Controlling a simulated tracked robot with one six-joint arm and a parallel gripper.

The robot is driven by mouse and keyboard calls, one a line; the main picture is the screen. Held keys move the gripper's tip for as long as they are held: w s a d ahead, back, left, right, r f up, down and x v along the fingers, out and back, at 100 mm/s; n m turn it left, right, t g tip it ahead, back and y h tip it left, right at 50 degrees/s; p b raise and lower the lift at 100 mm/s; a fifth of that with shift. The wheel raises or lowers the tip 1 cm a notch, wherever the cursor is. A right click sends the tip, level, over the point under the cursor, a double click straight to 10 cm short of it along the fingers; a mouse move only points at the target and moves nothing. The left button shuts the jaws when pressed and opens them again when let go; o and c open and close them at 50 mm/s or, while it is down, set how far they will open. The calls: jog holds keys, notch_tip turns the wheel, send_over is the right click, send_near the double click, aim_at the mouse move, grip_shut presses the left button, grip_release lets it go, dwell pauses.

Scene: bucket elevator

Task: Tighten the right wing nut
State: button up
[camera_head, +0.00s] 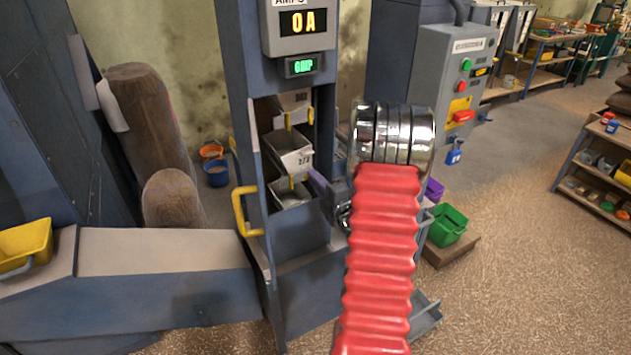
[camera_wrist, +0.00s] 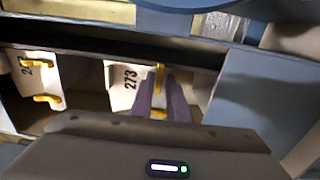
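In the wrist view, my gripper (camera_wrist: 161,82) has two purple fingers pointing at a pale bucket (camera_wrist: 122,82) marked 273. A gap shows between the fingers. One yellow wing nut (camera_wrist: 160,76) stands upright in line with the fingertips; I cannot tell whether they touch it. Another yellow wing nut (camera_wrist: 158,113) shows partly through the gap lower down. In the head view, my gripper (camera_head: 316,182) reaches into the open casing from the right, beside a grey bucket (camera_head: 288,150). My red and chrome arm hides part of the casing's right side.
A neighbouring bucket (camera_wrist: 80,85) carries two yellow wing nuts, the upper (camera_wrist: 38,62) and the lower (camera_wrist: 42,98). The casing (camera_head: 250,100) frames the opening closely. A yellow handle (camera_head: 245,211) is at its left. A control box (camera_head: 455,80) stands to the right.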

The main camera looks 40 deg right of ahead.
grip_shut()
jog(key=shift+m, duration=0.4)
jog(key=m, duration=1.7)
dwell(0.5)
jog(key=shift+o, duration=1.8)
grip_release()
